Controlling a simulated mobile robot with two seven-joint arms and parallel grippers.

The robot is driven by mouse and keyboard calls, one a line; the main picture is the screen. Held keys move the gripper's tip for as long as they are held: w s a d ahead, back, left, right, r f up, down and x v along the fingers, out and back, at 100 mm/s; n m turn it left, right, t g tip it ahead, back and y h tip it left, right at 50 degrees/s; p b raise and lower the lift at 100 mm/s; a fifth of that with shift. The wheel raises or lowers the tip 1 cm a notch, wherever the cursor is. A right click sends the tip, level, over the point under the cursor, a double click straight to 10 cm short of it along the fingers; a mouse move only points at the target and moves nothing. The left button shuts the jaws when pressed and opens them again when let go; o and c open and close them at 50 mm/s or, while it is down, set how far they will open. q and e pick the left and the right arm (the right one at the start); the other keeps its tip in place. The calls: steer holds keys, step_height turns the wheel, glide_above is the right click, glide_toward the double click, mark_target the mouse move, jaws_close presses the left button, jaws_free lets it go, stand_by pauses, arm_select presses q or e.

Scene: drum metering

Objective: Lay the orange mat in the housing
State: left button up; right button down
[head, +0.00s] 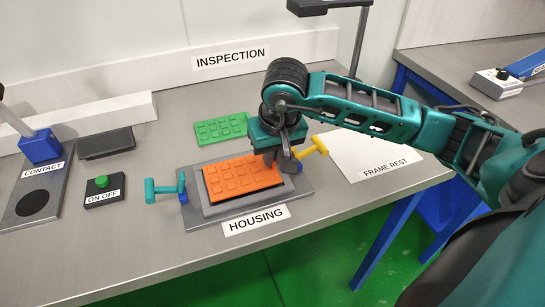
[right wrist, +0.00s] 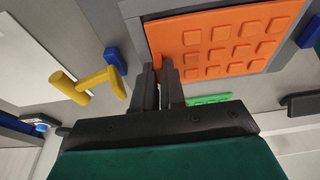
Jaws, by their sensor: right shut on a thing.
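The orange mat (head: 240,178), a rectangular sheet with raised square pads, is over the recess of the grey housing (head: 208,222). Its right edge is at my right gripper (head: 284,163), which is shut on it. In the right wrist view the two fingers (right wrist: 164,82) pinch the mat's edge, and the mat (right wrist: 215,40) spreads beyond them. Grey housing rim shows along the mat's near and right sides. I cannot tell whether the mat touches the recess floor. My left gripper is not in view.
A teal handle (head: 165,188) and a yellow handle (head: 316,146) flank the housing. A green mat (head: 218,128) lies behind it. A white frame rest (head: 365,160) is at right. A button box (head: 103,190) and contact plate (head: 40,190) are at left.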

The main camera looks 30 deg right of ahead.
steer(key=shift+f, duration=0.5)
steer(key=shift+f, duration=0.15)
steer(key=c, duration=1.2)
jaws_free()
steer(key=shift+r, duration=0.4)
steer(key=p+v, duration=0.1)
steer(key=v, duration=1)
steer(key=shift+s+r, duration=0.1)
steer(key=shift+r, duration=0.25)
